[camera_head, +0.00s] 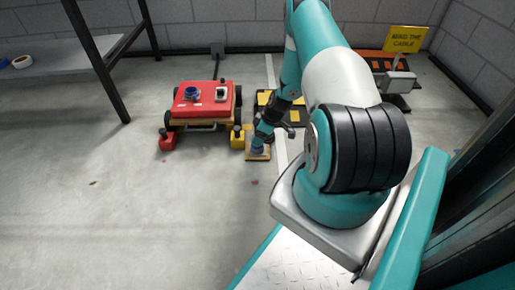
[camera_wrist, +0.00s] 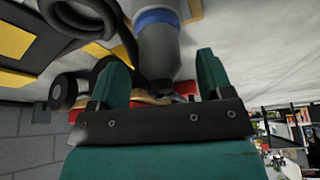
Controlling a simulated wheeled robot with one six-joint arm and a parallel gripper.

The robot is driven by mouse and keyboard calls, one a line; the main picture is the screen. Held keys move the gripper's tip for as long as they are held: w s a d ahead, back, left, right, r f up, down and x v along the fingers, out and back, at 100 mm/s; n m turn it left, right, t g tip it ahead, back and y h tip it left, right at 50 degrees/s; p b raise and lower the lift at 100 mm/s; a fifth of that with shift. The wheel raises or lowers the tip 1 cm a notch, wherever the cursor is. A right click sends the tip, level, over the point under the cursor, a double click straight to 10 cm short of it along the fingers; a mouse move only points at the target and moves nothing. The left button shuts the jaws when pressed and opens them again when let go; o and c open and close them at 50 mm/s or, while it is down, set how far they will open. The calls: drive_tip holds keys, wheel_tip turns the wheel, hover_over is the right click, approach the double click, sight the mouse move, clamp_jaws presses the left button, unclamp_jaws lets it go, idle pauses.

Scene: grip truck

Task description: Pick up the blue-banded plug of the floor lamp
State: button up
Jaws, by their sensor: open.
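The blue-banded plug (camera_wrist: 160,45) is a grey, tapering body with a blue band, in the upper middle of the wrist view. In the head view the plug (camera_head: 257,149) stands on a small wooden block (camera_head: 258,157), partly hidden by my arm's end. My gripper (camera_wrist: 162,68) is open. Its two teal fingers lie to either side of the plug's narrower end, with gaps visible on both sides. In the head view my gripper (camera_head: 262,137) is low over the block, its fingers too small to make out.
A black-and-yellow piece (camera_head: 271,98) lies behind my gripper. A yellow sign (camera_head: 405,39) stands at the back right.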

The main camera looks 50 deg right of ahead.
drive_tip(key=b+x, duration=0.1)
drive_tip(key=x, duration=0.2)
drive_tip(key=shift+r, duration=0.1)
drive_tip(key=shift+w, duration=0.1)
drive_tip(key=c, duration=1.1)
wheel_tip(320, 180, up, 27)
drive_tip(key=p, duration=1.7)
